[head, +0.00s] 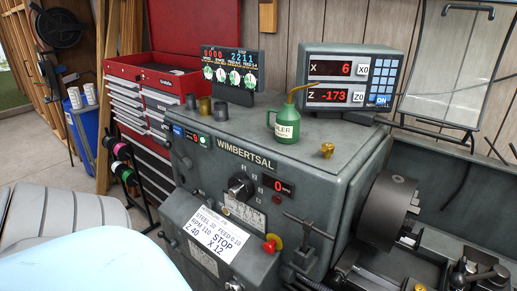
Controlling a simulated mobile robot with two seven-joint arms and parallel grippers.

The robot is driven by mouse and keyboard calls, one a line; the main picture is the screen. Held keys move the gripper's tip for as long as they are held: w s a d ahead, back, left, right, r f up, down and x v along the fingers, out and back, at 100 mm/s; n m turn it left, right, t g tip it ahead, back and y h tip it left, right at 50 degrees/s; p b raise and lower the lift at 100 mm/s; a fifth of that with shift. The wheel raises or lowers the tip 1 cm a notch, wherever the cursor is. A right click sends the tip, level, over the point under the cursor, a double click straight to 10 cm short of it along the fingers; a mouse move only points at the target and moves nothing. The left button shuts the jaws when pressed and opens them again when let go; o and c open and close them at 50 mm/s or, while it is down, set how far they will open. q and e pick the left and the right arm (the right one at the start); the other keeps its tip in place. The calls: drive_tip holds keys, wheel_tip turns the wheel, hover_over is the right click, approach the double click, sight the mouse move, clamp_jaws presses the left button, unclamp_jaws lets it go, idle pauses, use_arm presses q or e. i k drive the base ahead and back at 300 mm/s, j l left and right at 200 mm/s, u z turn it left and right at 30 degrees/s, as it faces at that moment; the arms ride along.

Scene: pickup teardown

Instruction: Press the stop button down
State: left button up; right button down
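A red mushroom-head button (270,246) with a yellow collar sits at the upper right corner of the grey control box on the front of the lathe (245,152) marked WIMBERTSAL. It stands out from the panel, and nothing touches or covers it. A white paper label (214,231) with "STOP X 12" among its lines is fixed to the same box, left of the button. Neither of my grippers shows in the head view.
A T-shaped lever (308,230) sticks out right of the button. The chuck (385,212) is further right. A green oil can (287,124) and readout box (350,75) stand on top. A red tool cabinet (150,95) stands behind left. A light blue rounded surface fills the lower left.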

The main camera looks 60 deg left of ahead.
sight(268, 247)
drive_tip(key=u, duration=1.65)
